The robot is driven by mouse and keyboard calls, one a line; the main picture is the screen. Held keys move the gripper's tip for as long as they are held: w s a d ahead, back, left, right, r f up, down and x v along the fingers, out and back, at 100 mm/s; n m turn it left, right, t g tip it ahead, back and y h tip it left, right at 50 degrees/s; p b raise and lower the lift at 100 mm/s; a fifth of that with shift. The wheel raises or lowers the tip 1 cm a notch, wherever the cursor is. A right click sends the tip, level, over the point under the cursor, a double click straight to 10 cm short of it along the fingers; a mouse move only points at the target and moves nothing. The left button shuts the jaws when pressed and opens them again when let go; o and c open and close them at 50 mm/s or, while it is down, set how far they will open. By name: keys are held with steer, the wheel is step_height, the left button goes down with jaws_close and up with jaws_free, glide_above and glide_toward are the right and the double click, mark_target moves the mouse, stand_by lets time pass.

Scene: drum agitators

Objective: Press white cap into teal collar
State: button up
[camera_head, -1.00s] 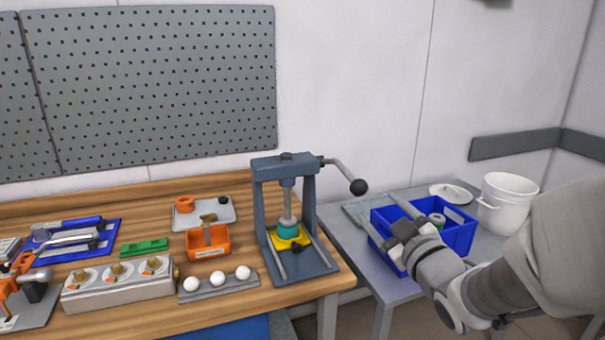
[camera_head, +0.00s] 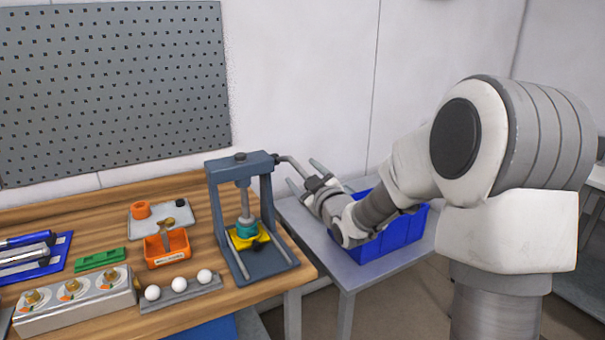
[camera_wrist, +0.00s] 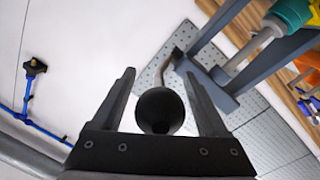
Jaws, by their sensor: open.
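The arbor press (camera_head: 264,185) stands at the right end of the wooden bench. The teal collar (camera_head: 246,229) sits on a yellow fixture (camera_head: 249,240) under the press ram; it also shows at the upper right of the wrist view (camera_wrist: 293,12). I cannot make out a separate white cap. The press lever (camera_head: 287,159) reaches out to the right, and its black ball knob (camera_wrist: 160,110) shows between my fingers in the wrist view. My gripper (camera_head: 302,173) is open beside the lever end, its fingers straddling the knob without visibly closing on it.
A blue crate (camera_head: 410,232) stands on the grey side table (camera_head: 350,275) under my arm. Left of the press are an orange bin (camera_head: 167,247) and a rack (camera_head: 182,290) with white balls. A pegboard (camera_head: 110,90) hangs behind.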

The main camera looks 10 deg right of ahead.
steer(key=shift+w, duration=0.3)
jaws_close()
stand_by(0.3)
stand_by(1.0)
